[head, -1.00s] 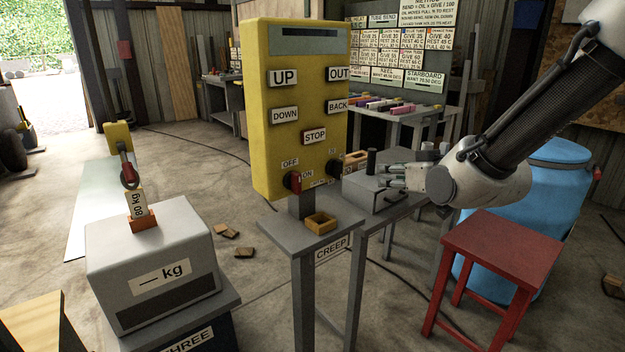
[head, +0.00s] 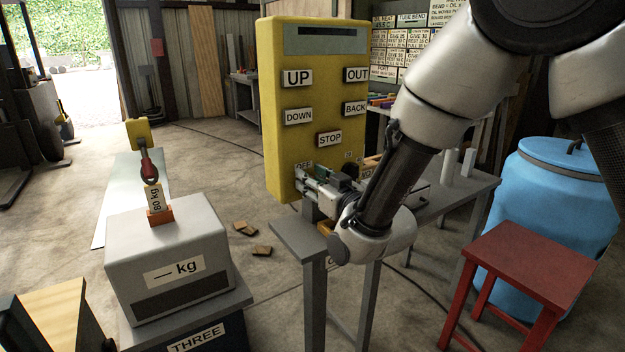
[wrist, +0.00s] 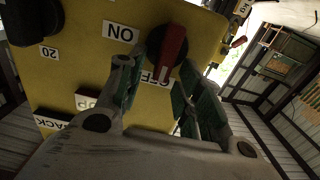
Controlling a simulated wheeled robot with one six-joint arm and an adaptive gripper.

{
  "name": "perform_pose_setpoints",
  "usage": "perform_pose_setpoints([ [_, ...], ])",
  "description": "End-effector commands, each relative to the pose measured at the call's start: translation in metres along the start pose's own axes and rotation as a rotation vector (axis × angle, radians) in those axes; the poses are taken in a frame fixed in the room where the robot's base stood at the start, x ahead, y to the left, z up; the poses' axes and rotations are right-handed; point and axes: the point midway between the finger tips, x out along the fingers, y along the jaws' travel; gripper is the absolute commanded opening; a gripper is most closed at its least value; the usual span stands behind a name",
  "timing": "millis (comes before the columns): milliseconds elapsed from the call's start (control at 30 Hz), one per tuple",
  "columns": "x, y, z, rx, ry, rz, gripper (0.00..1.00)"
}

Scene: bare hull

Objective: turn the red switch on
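In the head view my gripper (head: 305,182) is at the panel's lower edge and hides the switch.
A grey weighing box (head: 165,245) with a hanging red hook above is at left. A red stool (head: 530,265) and blue barrel (head: 550,200) stand at right. A grey table (head: 455,195) is behind my arm. Small wooden blocks lie on the floor.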

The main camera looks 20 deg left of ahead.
Motion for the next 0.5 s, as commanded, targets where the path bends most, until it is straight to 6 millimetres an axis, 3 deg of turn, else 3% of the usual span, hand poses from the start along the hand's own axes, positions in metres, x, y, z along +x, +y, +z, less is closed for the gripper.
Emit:
perform_pose_setpoints([
  [267,0.0018,0.0001,-0.0001,0.0,0.0,0.0,0.34],
  [433,0.0017,0.0001,-0.0002,0.0,0.0,0.0,0.03],
  [500,0.0016,0.0,-0.0002,0.0,0.0,0.0,0.0],
])
